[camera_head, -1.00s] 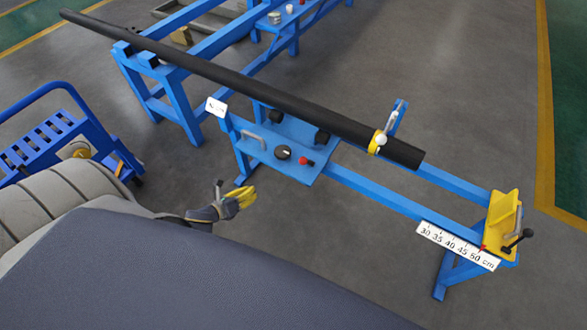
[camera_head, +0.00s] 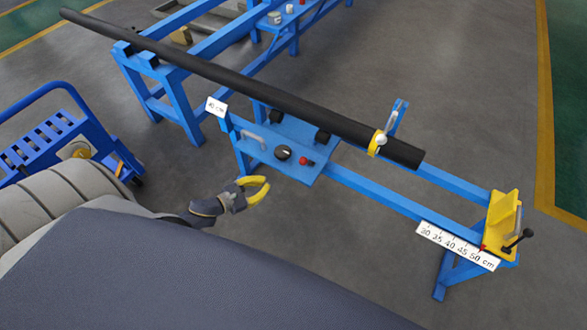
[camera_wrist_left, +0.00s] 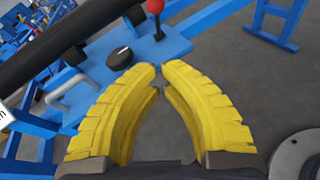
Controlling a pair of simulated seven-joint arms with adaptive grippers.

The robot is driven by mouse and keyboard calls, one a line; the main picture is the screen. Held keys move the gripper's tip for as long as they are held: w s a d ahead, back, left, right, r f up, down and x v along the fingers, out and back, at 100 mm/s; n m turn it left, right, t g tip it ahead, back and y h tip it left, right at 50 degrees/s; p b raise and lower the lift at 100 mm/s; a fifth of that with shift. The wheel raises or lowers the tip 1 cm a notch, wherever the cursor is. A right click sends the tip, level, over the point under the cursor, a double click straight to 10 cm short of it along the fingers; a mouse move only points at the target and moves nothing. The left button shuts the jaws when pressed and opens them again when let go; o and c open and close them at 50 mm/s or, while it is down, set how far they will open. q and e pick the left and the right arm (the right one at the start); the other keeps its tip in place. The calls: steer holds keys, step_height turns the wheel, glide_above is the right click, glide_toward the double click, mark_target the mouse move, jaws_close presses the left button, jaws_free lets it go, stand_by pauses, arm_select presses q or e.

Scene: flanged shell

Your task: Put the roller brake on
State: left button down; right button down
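A blue plate (camera_head: 262,165) on the stand carries a black round knob (camera_head: 283,153) with a white mark and a small red-knobbed lever (camera_head: 307,161). Which of them is the roller brake is not labelled. In the left wrist view the black knob (camera_wrist_left: 120,58) is just beyond the fingertips, and the red-knobbed lever (camera_wrist_left: 155,7) is behind it to the right. My left gripper (camera_head: 268,181) has yellow curved fingers; its tips (camera_wrist_left: 159,66) nearly meet with nothing between them. It is in front of the plate, apart from both controls. My right gripper is not in view.
A grey handle (camera_head: 252,138) stands at the plate's left. A yellow end stop (camera_head: 503,222) and scale (camera_head: 458,247) are at right.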

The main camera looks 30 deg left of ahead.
arm_select(q)
steer(key=w+d, duration=0.5)
steer(key=w, duration=0.6)
steer(key=shift+w+d+f, duration=0.35)
steer(key=shift+w+f, duration=0.05)
steer(key=shift+f, duration=0.05)
steer(key=shift+r, duration=0.2)
stand_by(0.4)
